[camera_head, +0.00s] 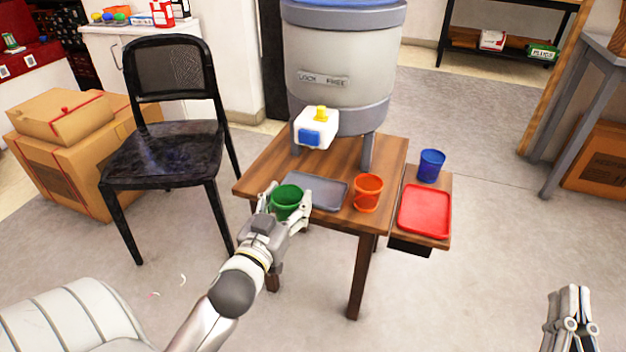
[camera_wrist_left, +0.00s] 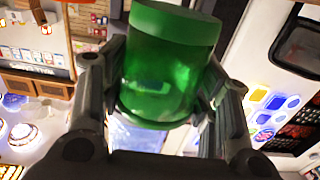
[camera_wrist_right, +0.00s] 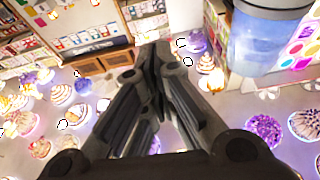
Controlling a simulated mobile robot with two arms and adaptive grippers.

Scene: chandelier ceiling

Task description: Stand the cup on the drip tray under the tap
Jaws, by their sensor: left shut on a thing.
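A green cup (camera_head: 287,200) is held between the fingers of my left gripper (camera_head: 284,211), at the front left of the wooden table. The left wrist view shows the green cup (camera_wrist_left: 160,70) between both fingers. A grey drip tray (camera_head: 322,191) lies on the table just right of the cup, with nothing on it. The white tap (camera_head: 313,128) with a yellow knob and blue front sticks out of the large grey dispenser (camera_head: 345,60) behind the tray. My right gripper (camera_head: 570,292) is at the lower right, away from the table, its fingertips together and empty in the right wrist view (camera_wrist_right: 155,55).
An orange cup (camera_head: 368,193) stands right of the drip tray. A blue cup (camera_head: 431,165) and a red tray (camera_head: 425,211) are on a lower side shelf. A black chair (camera_head: 165,150) stands left of the table (camera_head: 355,228). The floor in front is mostly clear.

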